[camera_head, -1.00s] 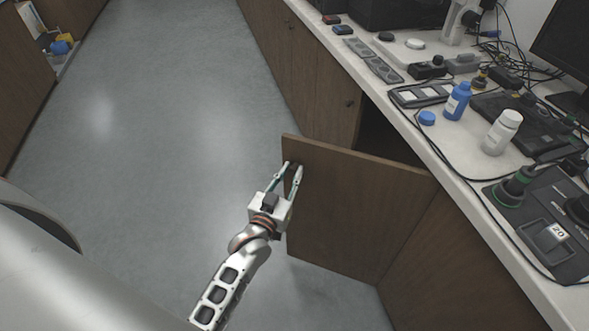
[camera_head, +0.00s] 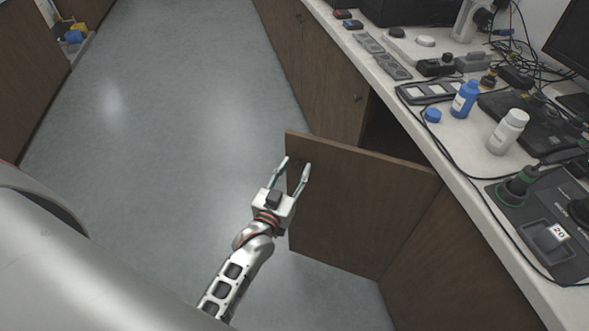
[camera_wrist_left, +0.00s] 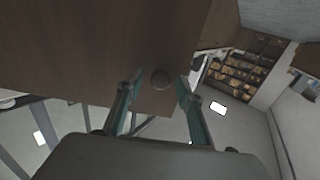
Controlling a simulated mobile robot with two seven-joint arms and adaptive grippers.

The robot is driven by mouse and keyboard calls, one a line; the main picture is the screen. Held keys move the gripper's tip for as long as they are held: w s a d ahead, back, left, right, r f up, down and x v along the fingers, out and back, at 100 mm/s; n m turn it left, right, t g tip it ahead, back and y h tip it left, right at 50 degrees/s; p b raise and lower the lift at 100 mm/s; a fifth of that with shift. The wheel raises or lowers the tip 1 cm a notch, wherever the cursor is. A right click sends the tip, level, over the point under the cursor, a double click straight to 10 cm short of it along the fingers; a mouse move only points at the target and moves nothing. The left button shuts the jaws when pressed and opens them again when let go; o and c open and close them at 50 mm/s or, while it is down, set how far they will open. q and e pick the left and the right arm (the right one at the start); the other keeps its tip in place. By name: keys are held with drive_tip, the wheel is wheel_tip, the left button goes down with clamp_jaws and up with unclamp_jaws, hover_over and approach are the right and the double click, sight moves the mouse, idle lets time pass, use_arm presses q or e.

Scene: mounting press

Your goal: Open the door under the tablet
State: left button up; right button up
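The brown wooden door (camera_head: 350,205) stands swung wide out from the cabinet under the counter, and a dark gap shows behind its top edge. My left gripper (camera_head: 297,168) is in front of the door's face near its free edge. Its two fingers are spread with nothing held between them. In the left wrist view the open fingers (camera_wrist_left: 158,98) point at the door (camera_wrist_left: 100,45), and a round dark knob (camera_wrist_left: 161,79) shows just beyond and between the tips. My right gripper is not in view.
The white counter (camera_head: 450,165) holds a blue bottle (camera_head: 464,99), a white bottle (camera_head: 508,131), a flat device with pale panels (camera_head: 428,92), and cables. Another closed cabinet door (camera_head: 335,95) with a knob is farther along. The grey floor (camera_head: 180,130) to the left is clear.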

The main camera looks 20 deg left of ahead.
use_arm(q)
drive_tip(key=s, duration=1.2)
drive_tip(key=shift+d, duration=0.35)
drive_tip(key=shift+c, duration=0.3)
